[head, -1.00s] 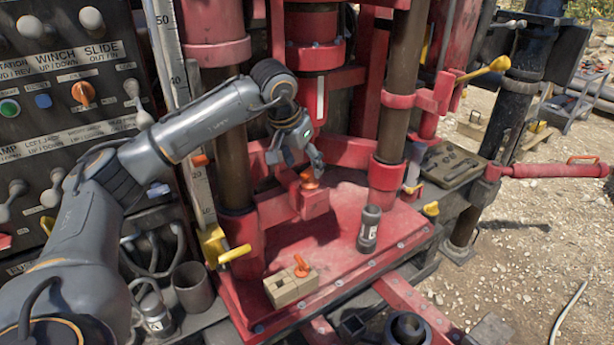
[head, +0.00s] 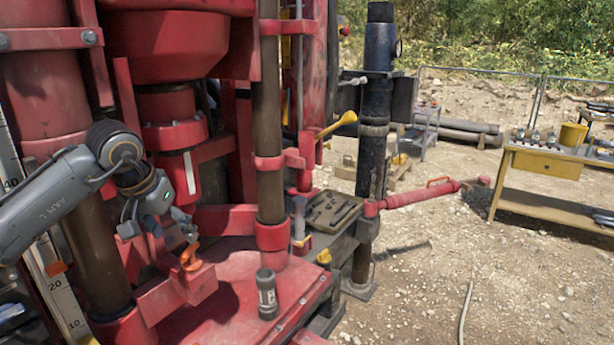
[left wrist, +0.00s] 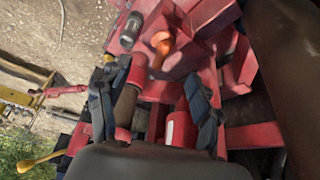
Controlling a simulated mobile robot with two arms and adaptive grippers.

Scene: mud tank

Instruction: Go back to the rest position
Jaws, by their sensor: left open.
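My left arm comes in from the left in the head view. My left gripper (head: 160,228) is open and empty. It hangs in front of the red rig frame, just above and left of an orange knob (head: 190,258) on a red block. In the left wrist view, the two dark fingers of my left gripper (left wrist: 150,100) stand wide apart, with nothing held between them. The orange knob (left wrist: 161,43) shows beyond the fingers there. My right gripper is in neither view.
A dark grey cylinder (head: 267,293) stands upright on the red base plate (head: 232,312). Red columns surround my left gripper closely. A tool tray (head: 331,211) and a red bar (head: 418,196) lie to the right. A yellow workbench (head: 545,165) stands beyond open gravel.

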